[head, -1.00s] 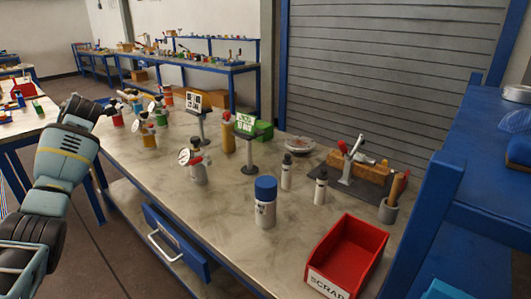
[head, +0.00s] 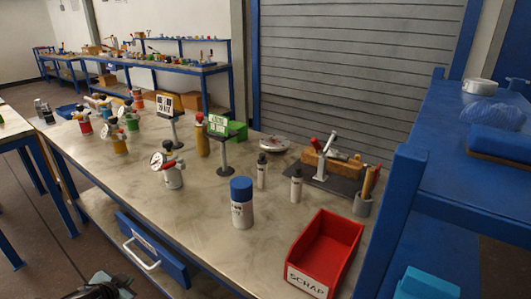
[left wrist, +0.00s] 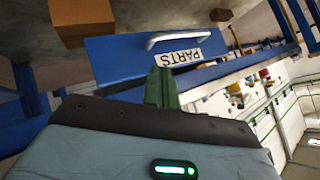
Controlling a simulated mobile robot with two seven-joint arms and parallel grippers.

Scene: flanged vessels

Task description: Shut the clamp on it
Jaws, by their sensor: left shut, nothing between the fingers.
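A white vessel with a round gauge, a dark top and a red part at its neck (head: 172,175) stands upright near the table's front edge. Further back left stand similar vessels: a yellow one (head: 118,142), a green one (head: 132,122) and a red one (head: 86,127). The clamp's state on each is too small to tell. My left gripper (head: 103,288) shows only in part at the bottom edge, low and away from the vessels. Its green fingers (left wrist: 162,86) are together and empty in the left wrist view, before the PARTS drawer (left wrist: 125,60). My right gripper is out of view.
The drawer (head: 150,255) under the table sticks out. A blue-capped bottle (head: 241,205), red SCRAP bin (head: 327,255), sign stands (head: 224,150) and a dark plate with a lever tool (head: 325,160) are on the table. A blue shelf stands right.

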